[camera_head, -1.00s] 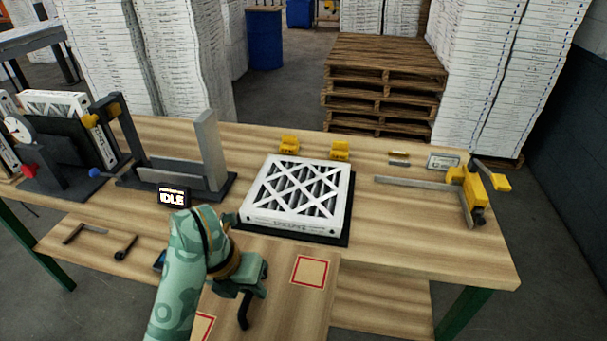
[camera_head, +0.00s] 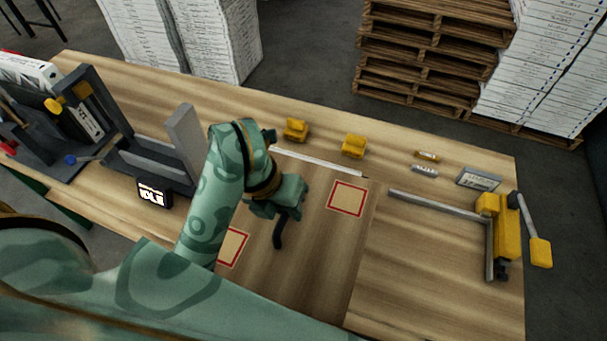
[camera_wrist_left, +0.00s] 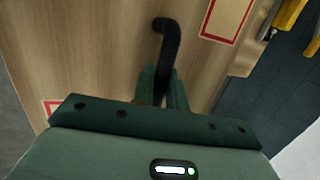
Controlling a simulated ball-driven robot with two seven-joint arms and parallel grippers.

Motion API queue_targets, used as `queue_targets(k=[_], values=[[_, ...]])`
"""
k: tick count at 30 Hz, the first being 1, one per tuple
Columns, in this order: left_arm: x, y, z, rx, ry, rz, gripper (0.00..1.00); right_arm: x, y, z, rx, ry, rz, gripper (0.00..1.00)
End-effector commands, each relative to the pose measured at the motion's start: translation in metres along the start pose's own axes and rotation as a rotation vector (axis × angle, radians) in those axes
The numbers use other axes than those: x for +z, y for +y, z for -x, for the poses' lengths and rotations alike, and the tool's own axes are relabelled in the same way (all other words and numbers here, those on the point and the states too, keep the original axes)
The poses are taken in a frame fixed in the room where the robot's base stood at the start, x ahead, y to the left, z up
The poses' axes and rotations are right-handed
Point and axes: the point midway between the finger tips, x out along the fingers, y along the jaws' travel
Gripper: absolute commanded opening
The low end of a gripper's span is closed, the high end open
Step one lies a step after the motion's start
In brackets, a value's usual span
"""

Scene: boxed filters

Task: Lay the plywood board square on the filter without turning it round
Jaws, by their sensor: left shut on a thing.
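The plywood board (camera_head: 320,245) is pale wood with red-outlined squares and a black bent handle. My left gripper (camera_head: 284,208) is shut on that handle (camera_head: 279,234). In the left wrist view, the board (camera_wrist_left: 100,50) fills much of the picture, and the gripper (camera_wrist_left: 165,88) grips the handle (camera_wrist_left: 166,45). The board is over the filter and hides nearly all of it. Only a thin white strip of the filter (camera_head: 320,162) shows along the board's far edge. I cannot tell whether board and filter touch. My right gripper is not in view.
Two yellow blocks (camera_head: 296,130) stand on the workbench (camera_head: 440,250) beyond the filter. A yellow clamp (camera_head: 500,232) with a grey bar is at the right. A grey upright fixture (camera_head: 184,142) and a small IDLE display (camera_head: 153,193) are at the left.

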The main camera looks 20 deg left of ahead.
Motion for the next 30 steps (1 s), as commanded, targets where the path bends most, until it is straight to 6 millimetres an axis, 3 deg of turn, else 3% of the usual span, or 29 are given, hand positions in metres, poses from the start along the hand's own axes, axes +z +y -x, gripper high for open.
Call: queue_targets(k=[5,12,18,26,30], values=[[0.026,0.012,-0.016,-0.002,-0.004,0.003,0.0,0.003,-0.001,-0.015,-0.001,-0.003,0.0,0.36],[0.081,0.038,-0.045,-0.005,-0.002,0.002,0.0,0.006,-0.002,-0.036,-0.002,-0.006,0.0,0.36],[0.103,0.057,-0.08,-0.004,-0.001,0.0,0.0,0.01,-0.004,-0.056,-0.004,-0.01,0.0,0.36],[0.115,0.066,-0.096,-0.003,-0.003,0.001,0.0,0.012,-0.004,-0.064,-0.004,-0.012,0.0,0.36],[0.115,0.073,-0.117,-0.004,-0.001,0.0,0.0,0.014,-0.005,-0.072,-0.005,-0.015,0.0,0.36]])
